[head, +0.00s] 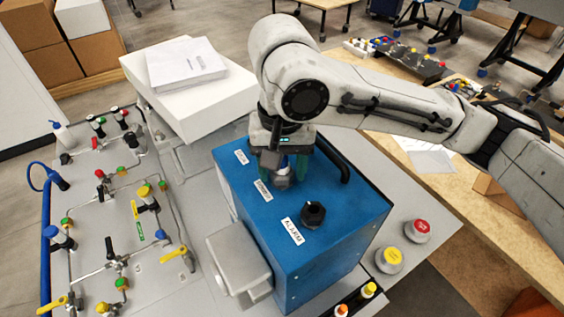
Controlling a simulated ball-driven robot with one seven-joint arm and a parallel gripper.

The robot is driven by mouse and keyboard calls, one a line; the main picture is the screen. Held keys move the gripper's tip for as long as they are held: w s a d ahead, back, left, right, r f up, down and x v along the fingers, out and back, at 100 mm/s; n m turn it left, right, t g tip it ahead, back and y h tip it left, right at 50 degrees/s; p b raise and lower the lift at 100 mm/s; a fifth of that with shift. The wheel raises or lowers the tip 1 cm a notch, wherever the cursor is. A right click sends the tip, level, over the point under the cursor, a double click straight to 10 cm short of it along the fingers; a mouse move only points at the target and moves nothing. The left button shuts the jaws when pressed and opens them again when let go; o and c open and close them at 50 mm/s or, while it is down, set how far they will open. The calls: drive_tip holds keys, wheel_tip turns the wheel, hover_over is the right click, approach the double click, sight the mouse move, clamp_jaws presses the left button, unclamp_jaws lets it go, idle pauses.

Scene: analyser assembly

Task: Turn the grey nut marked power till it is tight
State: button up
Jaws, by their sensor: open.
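A blue analyser box (335,215) stands on the bench with three white labels on its top. The front label (293,231) reads ALARM, beside a black round knob or nut (313,214). The middle label (263,190) and the back label (241,157) are too small to read surely, so I cannot tell which one says power. My gripper (284,176) points down over the box top near the middle label, jaws open. A grey part (281,181) shows low between the fingers; the jaws hide most of it, and I cannot tell whether they touch it. Anything behind the gripper is hidden.
A black handle (334,160) rises from the box right of my gripper. A grey panel with pipes and valves (110,225) lies left. Red (420,227) and yellow (390,256) capped items stand right. A white box with papers (185,65) is behind.

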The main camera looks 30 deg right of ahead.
drive_tip(key=n, duration=0.8)
drive_tip(key=shift+n, duration=0.3)
drive_tip(key=n, duration=0.3)
drive_tip(key=shift+n, duration=0.4)
drive_tip(key=n, duration=0.4)
drive_tip(key=shift+n, duration=0.4)
drive_tip(key=shift+c, duration=0.3)
